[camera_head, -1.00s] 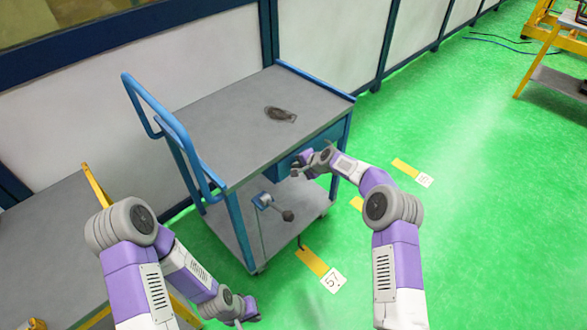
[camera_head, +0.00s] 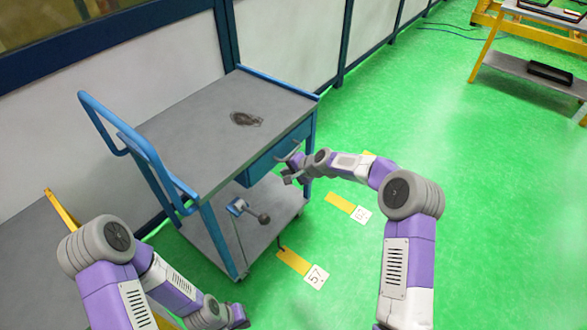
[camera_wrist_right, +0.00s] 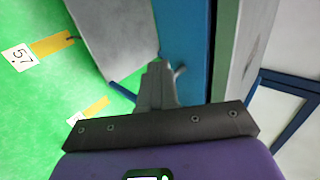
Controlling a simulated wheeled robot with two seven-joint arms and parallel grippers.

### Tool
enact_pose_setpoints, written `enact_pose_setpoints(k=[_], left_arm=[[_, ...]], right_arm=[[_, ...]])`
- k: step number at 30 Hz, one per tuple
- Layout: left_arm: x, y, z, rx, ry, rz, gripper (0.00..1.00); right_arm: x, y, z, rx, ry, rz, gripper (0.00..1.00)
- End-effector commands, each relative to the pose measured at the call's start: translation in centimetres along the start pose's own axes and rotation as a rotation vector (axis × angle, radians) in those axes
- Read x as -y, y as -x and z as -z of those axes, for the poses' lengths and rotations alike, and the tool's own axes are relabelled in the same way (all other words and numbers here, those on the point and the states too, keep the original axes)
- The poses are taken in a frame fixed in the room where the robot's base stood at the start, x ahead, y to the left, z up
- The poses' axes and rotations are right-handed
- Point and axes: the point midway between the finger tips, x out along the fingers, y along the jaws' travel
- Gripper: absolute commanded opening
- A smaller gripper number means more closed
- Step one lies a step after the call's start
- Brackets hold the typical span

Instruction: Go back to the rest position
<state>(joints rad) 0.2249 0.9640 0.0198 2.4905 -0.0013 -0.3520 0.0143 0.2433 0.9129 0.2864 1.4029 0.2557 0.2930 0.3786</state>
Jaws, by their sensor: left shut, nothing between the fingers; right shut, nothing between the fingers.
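My right gripper (camera_head: 288,176) is shut and empty, in front of the blue drawer (camera_head: 270,160) of the trolley in the head view. In the right wrist view its grey fingers (camera_wrist_right: 157,78) are together, close to the blue trolley front (camera_wrist_right: 185,50); I cannot tell if they touch it. My left gripper (camera_head: 240,318) is shut and empty, low in the head view in front of the trolley, above the floor.
The trolley (camera_head: 190,130) has a grey top with a dark flat item (camera_head: 245,119) on it and a blue handle (camera_head: 140,145). A grey table (camera_head: 30,250) stands at the left. A yellow rack (camera_head: 490,50) stands at the far right.

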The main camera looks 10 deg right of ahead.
Motion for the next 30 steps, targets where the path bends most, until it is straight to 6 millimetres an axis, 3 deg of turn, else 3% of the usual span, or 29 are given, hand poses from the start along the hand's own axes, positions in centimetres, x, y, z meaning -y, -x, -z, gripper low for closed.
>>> enact_pose_setpoints(k=[1,6,14,17,20,24,30], left_arm=[[-0.1,0.3,0.0,0.000,0.000,0.000,0.00],[-0.2,0.6,0.0,0.000,0.000,0.000,0.00],[-0.2,0.6,-0.1,0.001,0.000,0.000,0.00],[-0.2,0.6,-0.1,0.001,0.000,0.000,0.00],[-0.3,0.8,-0.1,0.001,0.000,0.000,0.00],[-0.4,1.1,-0.1,0.001,0.000,0.000,0.00],[-0.6,1.6,-0.1,0.001,0.000,0.000,0.00]], right_arm=[[0.1,1.1,0.1,-0.002,-0.001,-0.001,0.00],[-0.1,2.8,0.1,0.000,-0.002,-0.001,0.00],[-0.2,3.1,-0.1,0.001,0.000,-0.003,0.00],[-1.6,2.6,-0.9,0.009,0.015,-0.028,0.00],[-5.3,1.4,-3.4,0.033,0.057,-0.093,0.00],[-13.5,0.6,-9.2,0.094,0.168,-0.224,0.00],[-24.6,3.4,-18.6,0.224,0.343,-0.377,0.00]])
